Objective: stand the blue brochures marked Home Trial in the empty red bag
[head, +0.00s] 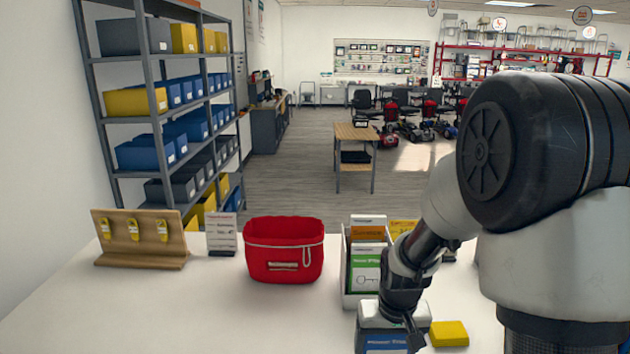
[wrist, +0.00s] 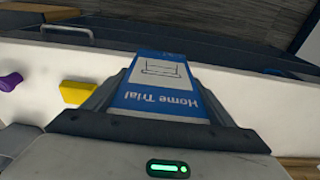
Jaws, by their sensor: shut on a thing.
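The blue brochures (wrist: 160,92) marked Home Trial show between my fingers in the wrist view, their lettering upside down. My gripper (wrist: 158,108) is shut on them. In the head view my gripper (head: 388,322) is low over the table's front, right of the red bag, and a blue part of the brochures (head: 387,342) shows at the bottom edge. The red bag (head: 284,262) stands upright on the table, left of my gripper and apart from it. Its mouth faces up, but its inside is mostly hidden from this angle.
A brochure holder (head: 347,272) with green and orange brochures stands between the bag and my arm. A yellow block (head: 449,333) lies right of my gripper. A wooden key board (head: 140,240) and a small sign (head: 221,235) stand left of the bag. The table's front left is clear.

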